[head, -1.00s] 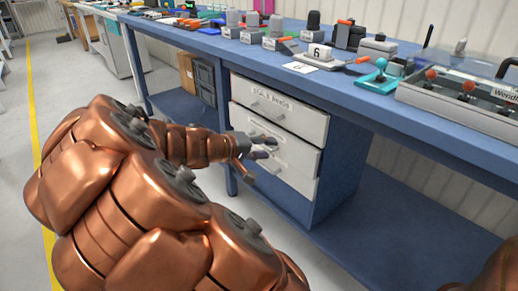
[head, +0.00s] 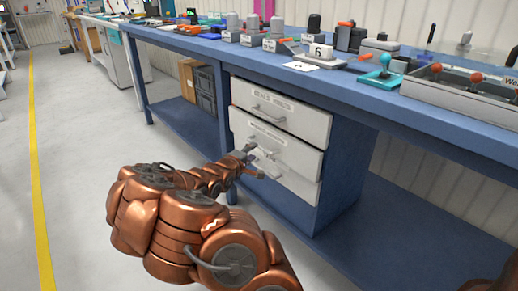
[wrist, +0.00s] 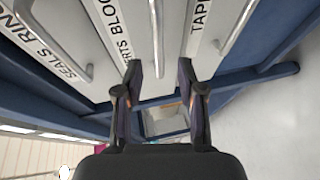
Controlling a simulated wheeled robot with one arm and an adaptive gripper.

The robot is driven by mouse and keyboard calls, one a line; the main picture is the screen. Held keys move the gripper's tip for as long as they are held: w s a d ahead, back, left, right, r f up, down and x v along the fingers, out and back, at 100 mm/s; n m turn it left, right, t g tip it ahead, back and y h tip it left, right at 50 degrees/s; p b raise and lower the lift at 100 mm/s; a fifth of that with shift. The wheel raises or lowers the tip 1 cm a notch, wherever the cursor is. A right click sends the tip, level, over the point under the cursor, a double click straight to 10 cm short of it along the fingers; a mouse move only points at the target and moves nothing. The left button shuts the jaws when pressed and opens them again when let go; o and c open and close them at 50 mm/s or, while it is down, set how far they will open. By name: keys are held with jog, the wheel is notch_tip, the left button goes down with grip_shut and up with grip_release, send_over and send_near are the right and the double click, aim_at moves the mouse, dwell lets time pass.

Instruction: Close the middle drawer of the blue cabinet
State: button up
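The blue cabinet (head: 340,165) stands under the bench with three white drawer fronts. The middle drawer (head: 296,157) looks about flush with the drawers above and below; I cannot tell if a small gap is left. Its label is partly readable in the wrist view, where its front (wrist: 133,22) carries a silver bar handle (wrist: 157,40). My gripper (head: 256,163) is in front of the middle and bottom drawers. In the wrist view my gripper (wrist: 160,82) has its fingers apart, with nothing between them, and the handle lies ahead of them. Contact is not clear.
The top drawer (head: 285,108) and the bottom drawer (head: 290,182) look shut. The blue bench top (head: 420,105) above holds several devices. A grey crate (head: 205,90) and a cardboard box stand on the lower shelf. The floor (head: 85,200) to the left is clear.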

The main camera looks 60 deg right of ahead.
aim_at(259, 147)
jog(key=shift+b+x, duration=0.5)
jog(key=shift+x, duration=2.7)
jog(key=shift+r, duration=0.1)
grip_shut()
